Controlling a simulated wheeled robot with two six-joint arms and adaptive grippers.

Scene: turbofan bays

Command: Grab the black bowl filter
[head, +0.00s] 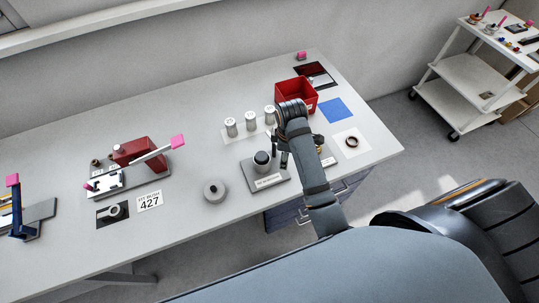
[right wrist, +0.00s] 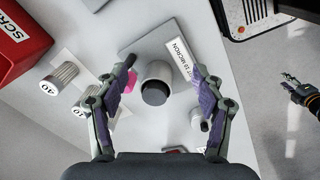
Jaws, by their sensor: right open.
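The black bowl filter (head: 262,157) stands upright on a grey plate (head: 277,182) in the head view, its dark top showing above a pale body. In the right wrist view its black end (right wrist: 155,93) faces the camera, between the fingers. My right gripper (right wrist: 160,88) is open around it, with a gap on both sides and no visible contact. In the head view the right gripper (head: 282,150) is just right of the filter. What appears to be my left gripper (right wrist: 289,82) shows small at the right wrist view's right edge; its jaw state is unclear.
Several white numbered cylinders (head: 231,127) stand behind the plate. A red scrap bin (head: 304,93) is behind the right arm. A grey round part (head: 215,190) lies left of the plate, with a red fixture (head: 140,150) farther left.

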